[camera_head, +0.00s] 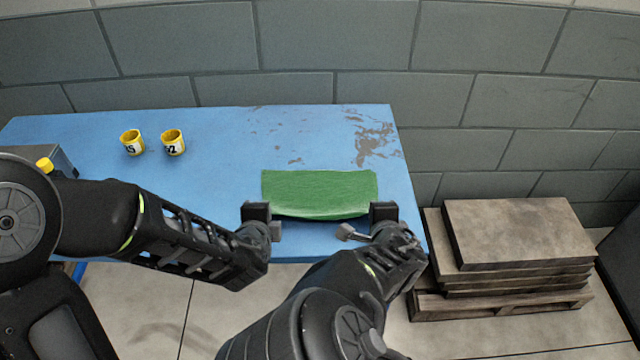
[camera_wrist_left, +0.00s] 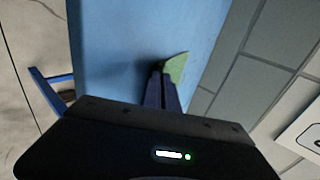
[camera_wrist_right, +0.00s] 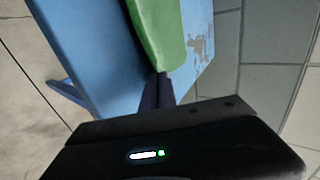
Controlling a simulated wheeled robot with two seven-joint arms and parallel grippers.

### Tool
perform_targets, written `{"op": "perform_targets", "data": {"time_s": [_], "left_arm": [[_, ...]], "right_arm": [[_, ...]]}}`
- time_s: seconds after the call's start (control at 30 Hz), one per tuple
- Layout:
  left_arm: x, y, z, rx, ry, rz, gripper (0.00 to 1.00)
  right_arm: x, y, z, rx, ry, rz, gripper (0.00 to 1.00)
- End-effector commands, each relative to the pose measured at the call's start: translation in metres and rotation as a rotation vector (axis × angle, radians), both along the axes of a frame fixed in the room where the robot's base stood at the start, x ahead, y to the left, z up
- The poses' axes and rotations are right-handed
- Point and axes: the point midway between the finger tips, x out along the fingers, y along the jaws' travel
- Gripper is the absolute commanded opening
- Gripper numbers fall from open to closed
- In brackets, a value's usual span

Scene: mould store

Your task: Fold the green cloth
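The green cloth (camera_head: 320,190) lies on the blue table (camera_head: 215,190) near its front right, as a wide strip. Its near edge is paler and sags between my two grippers. My left gripper (camera_head: 268,222) is at the near left corner and appears shut on it; in the left wrist view the cloth (camera_wrist_left: 177,66) shows as a small piece beside the closed fingers (camera_wrist_left: 163,82). My right gripper (camera_head: 374,220) is at the near right corner, fingers together in the right wrist view (camera_wrist_right: 160,82), touching the cloth (camera_wrist_right: 160,35). The fingertips' grip is partly hidden.
Two yellow cups (camera_head: 132,142) and (camera_head: 173,142) stand at the back left of the table. A grey box (camera_head: 62,160) with a yellow knob is at the left edge. Stacked boards on a pallet (camera_head: 520,235) stand right of the table. A block wall closes the back.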

Motion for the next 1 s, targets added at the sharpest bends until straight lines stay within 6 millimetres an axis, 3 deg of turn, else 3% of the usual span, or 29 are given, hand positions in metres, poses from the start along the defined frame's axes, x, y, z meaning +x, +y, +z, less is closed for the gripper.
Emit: {"op": "perform_targets", "data": {"time_s": [0.1,0.6,0.77,1.0], "left_arm": [[0.000,0.000,0.000,0.001,0.001,-0.001,0.00],[0.000,0.000,0.000,0.001,0.001,0.000,0.40],[0.000,0.000,0.008,0.000,-0.002,0.003,0.40],[-0.006,0.000,0.044,-0.002,-0.005,0.002,0.40]], "right_arm": [[0.000,0.000,0.000,0.000,0.001,0.000,0.00],[0.000,0.000,0.000,0.001,0.002,-0.001,0.40],[-0.001,0.001,0.007,0.005,0.000,0.000,0.40],[-0.007,0.003,0.043,0.009,-0.001,0.002,0.40]]}}
